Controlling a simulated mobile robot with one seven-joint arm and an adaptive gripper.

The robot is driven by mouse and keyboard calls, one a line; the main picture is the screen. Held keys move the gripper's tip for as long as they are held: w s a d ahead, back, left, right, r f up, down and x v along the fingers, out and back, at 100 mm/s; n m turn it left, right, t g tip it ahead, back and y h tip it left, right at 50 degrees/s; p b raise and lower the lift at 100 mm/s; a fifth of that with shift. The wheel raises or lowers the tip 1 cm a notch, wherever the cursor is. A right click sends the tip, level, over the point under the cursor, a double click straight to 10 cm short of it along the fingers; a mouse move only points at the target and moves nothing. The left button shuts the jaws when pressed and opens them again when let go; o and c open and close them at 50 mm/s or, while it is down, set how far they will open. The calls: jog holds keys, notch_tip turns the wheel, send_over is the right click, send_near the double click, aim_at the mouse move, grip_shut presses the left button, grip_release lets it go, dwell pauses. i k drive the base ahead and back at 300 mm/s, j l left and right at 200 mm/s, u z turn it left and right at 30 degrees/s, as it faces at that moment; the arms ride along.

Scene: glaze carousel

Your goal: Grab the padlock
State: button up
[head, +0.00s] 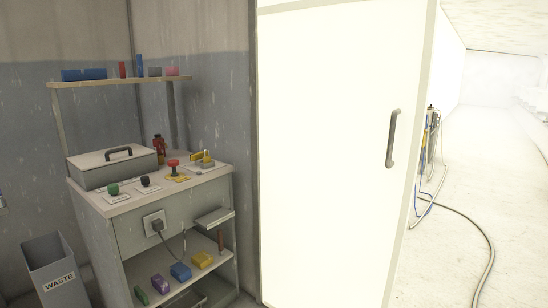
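I cannot pick out a padlock for certain; the small items are too small to tell. A red and dark upright item (159,147) stands at the back of the cabinet top, beside a grey lidded box (112,169). A red mushroom-shaped button (173,165) on a yellow base and a grey and yellow switch-like piece (207,160) are on the cabinet top. Small purple (160,283), blue (181,271) and yellow (202,260) blocks lie on the open shelf below, with a green one (141,295). My gripper is not in view.
The cabinet top (128,203) also carries a green knob (113,188) and a black knob (145,181). A plug and cable (157,227) hang in front. A waste bin (56,270) stands left. A large white door (330,150) fills the middle; a hose (484,245) crosses the right floor.

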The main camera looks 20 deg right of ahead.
aim_at(207, 159)
jog(key=z, duration=0.3)
jog(key=i+j+z, duration=0.1)
jog(key=z, duration=0.25)
jog(key=i+j+z, duration=0.15)
jog(key=z, duration=0.2)
jog(key=i+j+z, duration=0.2)
jog(key=z, duration=0.2)
jog(key=i+j+z, duration=0.15)
jog(key=j, duration=0.2)
jog(key=i+j+z, duration=0.1)
jog(key=j, duration=0.3)
jog(key=i+j+z, duration=0.15)
jog(key=j, duration=0.25)
jog(key=i+j, duration=0.15)
jog(key=j, duration=0.2)
jog(key=i+j, duration=0.1)
jog(key=j, duration=0.25)
jog(key=i+j, duration=0.15)
jog(key=j, duration=0.25)
jog(key=i+j, duration=0.1)
jog(key=j, duration=0.25)
